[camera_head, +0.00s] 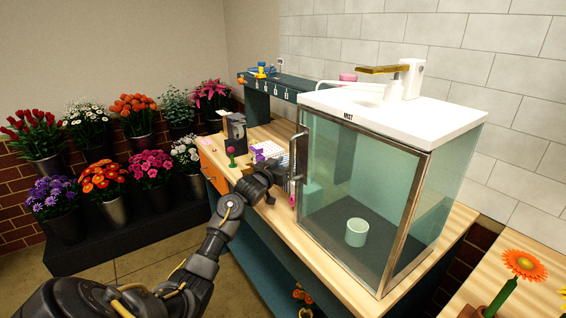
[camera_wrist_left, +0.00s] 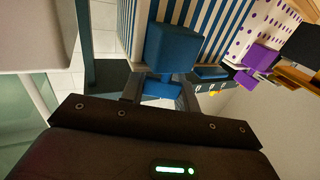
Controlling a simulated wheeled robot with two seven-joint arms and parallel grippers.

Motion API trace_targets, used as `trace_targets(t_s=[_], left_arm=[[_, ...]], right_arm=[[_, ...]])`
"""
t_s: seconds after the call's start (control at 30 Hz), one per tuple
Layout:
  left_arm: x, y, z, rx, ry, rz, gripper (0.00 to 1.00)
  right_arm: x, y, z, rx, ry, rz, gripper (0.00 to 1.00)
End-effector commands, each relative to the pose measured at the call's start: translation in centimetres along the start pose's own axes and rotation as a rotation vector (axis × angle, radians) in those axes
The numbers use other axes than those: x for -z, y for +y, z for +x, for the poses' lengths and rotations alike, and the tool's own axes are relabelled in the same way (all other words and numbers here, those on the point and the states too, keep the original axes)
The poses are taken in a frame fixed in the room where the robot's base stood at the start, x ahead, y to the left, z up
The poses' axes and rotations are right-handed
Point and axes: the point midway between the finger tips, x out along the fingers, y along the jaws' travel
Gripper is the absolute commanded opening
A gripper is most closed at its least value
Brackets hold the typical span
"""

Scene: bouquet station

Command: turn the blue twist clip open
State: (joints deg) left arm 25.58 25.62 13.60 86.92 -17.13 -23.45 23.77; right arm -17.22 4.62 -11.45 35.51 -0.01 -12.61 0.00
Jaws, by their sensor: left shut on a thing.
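In the left wrist view a blue block (camera_wrist_left: 172,47), which appears to be the blue twist clip, stands in front of blue-and-white striped material (camera_wrist_left: 215,30). A smaller blue part of it lies between my fingertips. My left gripper (camera_wrist_left: 161,90) is shut on this blue part. In the head view my left gripper (camera_head: 272,178) is over the wooden bench beside the glass cabinet, and its wrist hides the clip. Whether the clip is turned open or closed cannot be told. My right gripper is in neither view.
The glass cabinet (camera_head: 345,180) with a pale cup (camera_head: 356,232) inside stands close to the right of my gripper. A purple clip (camera_wrist_left: 262,57) is near the dotted wrap (camera_wrist_left: 275,20). A dark shelf (camera_head: 283,90) is behind. Flower buckets (camera_head: 115,205) stand at left.

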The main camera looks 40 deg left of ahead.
Motion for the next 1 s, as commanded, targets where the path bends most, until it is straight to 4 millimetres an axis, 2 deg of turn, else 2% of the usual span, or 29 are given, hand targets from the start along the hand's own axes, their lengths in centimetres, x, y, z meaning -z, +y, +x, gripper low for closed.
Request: trace_targets(t_s=[0.2,0.5,1.0], left_arm=[[0.18,-0.02,-0.01,-0.142,-0.002,0.003,0.08],[-0.05,0.37,-0.08,-0.330,-0.001,0.000,0.08],[0.04,0.74,-0.16,-0.439,0.001,0.001,0.08]], right_arm=[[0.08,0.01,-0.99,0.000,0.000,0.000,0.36],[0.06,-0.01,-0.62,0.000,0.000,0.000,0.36],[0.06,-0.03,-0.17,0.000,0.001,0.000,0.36]])
